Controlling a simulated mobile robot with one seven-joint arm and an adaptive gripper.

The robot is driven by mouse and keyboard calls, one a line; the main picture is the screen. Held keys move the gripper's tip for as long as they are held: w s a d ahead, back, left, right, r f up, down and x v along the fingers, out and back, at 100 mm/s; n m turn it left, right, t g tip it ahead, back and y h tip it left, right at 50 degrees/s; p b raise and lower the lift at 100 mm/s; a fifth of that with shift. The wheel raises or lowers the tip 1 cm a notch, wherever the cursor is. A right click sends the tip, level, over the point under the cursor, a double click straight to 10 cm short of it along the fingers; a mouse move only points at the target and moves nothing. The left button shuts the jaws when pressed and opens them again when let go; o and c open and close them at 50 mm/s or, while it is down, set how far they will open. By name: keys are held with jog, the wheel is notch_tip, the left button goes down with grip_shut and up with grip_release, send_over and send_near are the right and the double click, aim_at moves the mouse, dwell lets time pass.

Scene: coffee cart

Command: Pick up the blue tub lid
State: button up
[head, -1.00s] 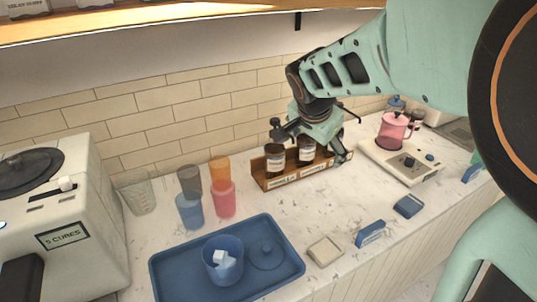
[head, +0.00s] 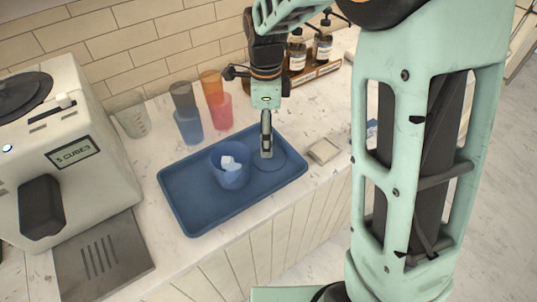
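The blue tub lid (head: 276,163) lies flat on the right part of the blue tray (head: 194,215). It is a round disc, and its middle with the knob is hidden behind my gripper. My gripper (head: 267,153) points straight down over the lid, with its fingertips at or very near the knob. I see the fingers edge-on, so I cannot tell whether they are open or shut, or touching the knob. The blue tub (head: 229,172) stands uncovered beside the lid on its left, with white cubes inside.
Stacked coloured cups (head: 215,103) and a clear measuring jug (head: 131,118) stand behind the tray. The ice machine (head: 75,150) is to the left. A beige square pad (head: 323,150) lies right of the tray. A bottle rack (head: 315,72) stands at the back.

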aim_at(278, 160)
jog(key=f, duration=0.6)
jog(key=shift+s+d+f, duration=0.3)
jog(key=shift+s, duration=0.1)
jog(key=shift+c, duration=0.2)
jog(key=shift+s, duration=0.1)
grip_shut()
